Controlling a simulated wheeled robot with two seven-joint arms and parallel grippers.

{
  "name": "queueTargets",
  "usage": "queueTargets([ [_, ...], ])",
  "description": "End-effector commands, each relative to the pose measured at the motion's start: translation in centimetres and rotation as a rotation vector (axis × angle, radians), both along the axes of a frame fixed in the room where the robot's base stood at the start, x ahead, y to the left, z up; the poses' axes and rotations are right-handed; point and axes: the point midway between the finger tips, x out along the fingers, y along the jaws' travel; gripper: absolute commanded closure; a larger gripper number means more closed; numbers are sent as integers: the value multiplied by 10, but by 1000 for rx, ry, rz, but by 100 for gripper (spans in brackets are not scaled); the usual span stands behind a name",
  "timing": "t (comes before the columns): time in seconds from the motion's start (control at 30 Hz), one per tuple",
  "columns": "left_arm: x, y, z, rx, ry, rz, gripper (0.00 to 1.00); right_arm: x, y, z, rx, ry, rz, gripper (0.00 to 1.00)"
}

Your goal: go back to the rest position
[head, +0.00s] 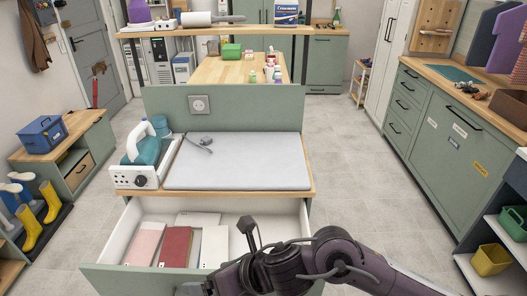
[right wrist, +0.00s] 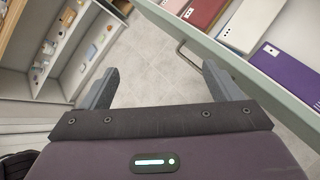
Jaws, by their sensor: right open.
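My right arm comes in from the lower right in the head view. Its gripper (right wrist: 160,85) shows best in the right wrist view, where the two grey fingers are spread wide with only floor between them. It is outside the open drawer (head: 110,278), whose front edge and handle run along the upper right of the right wrist view. A purple one (right wrist: 289,84) shows in the right wrist view. My left gripper is not in view.
A low cabinet (head: 85,150) stands left, and a long green counter (head: 440,130) right. Tiled floor (head: 345,150) is clear between the worktop and the right counter.

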Motion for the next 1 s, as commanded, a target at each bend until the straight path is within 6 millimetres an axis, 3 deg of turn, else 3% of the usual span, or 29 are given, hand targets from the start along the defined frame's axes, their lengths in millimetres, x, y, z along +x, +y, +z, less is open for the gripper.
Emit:
queueTargets([
  [0.03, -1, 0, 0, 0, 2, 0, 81, -3, 9, 11, 100, 87, -128, 15],
  [0.13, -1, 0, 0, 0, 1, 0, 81, 8, 8, 33, 293, 279, -425, 15],
  [0.23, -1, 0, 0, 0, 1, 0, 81, 22, -14, 44, 477, 498, -742, 15],
  [0.3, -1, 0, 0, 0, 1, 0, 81, 31, -39, 43, 602, 660, -978, 15],
  [0.43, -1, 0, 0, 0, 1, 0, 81, 35, -102, 23, 819, 960, -1442, 15],
  [0.6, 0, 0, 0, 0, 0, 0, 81, 12, -184, -20, 1034, 1239, -1993, 15],
  [0.83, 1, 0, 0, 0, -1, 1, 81, -38, -253, -59, 1214, 1393, -2511, 15],
  [0.87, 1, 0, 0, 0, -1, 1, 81, -45, -260, -63, -1206, -1373, 2514, 15],
  [1.0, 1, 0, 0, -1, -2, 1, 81, -78, -288, -78, -1100, -1189, 2360, 15],
])
